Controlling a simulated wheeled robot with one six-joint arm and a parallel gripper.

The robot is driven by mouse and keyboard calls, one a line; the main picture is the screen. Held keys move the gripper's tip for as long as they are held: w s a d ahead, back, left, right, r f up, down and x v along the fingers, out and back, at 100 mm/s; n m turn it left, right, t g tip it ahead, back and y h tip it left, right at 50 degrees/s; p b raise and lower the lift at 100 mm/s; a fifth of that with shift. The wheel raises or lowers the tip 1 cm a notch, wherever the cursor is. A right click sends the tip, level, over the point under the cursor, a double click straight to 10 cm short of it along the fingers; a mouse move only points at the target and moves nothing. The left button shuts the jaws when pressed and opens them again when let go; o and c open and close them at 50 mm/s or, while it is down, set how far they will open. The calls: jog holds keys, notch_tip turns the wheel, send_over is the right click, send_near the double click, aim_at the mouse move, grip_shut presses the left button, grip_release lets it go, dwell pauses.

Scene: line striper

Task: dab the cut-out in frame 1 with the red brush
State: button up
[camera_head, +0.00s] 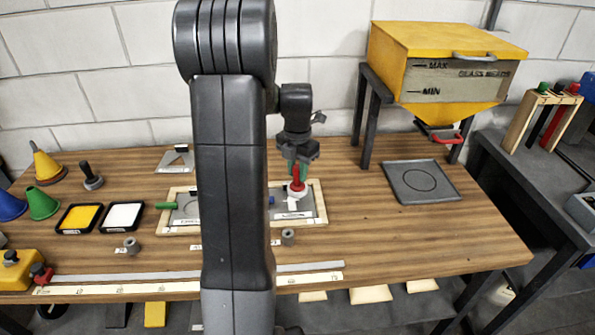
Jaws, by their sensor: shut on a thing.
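My gripper (297,168) points down over the right part of a wooden frame board. It is shut on the red brush (298,184), which it holds roughly upright by the red handle, with a pale lower end. The brush is above or on the right grey plate (308,211), near a white mark that may be its cut-out. I cannot tell whether the brush touches it. The left grey plate (187,211) lies in the board's left part. My arm hides the board's middle, and I cannot read which frame is number 1.
A green handle (167,205) lies at the board's left edge. Yellow (81,217) and white (124,215) pads sit left. A grey tray (420,182) lies right, near the yellow-lidded glass-bead hopper (447,65) on dark legs. The front right tabletop is free.

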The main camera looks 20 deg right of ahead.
notch_tip(320, 180, up, 2)
jog(key=shift+p, duration=0.55)
jog(key=shift+w+a+f+b, duration=0.25)
jog(key=shift+a+f+b, duration=0.45)
jog(key=shift+a+f, duration=0.25)
jog(key=shift+w+a+f+b, duration=0.2)
jog(key=shift+a+f+b, duration=0.45)
jog(key=shift+a+f, duration=0.2)
jog(key=shift+f, duration=0.55)
dwell(0.3)
jog(key=shift+r+p, duration=1.5)
jog(key=shift+r, duration=0.8)
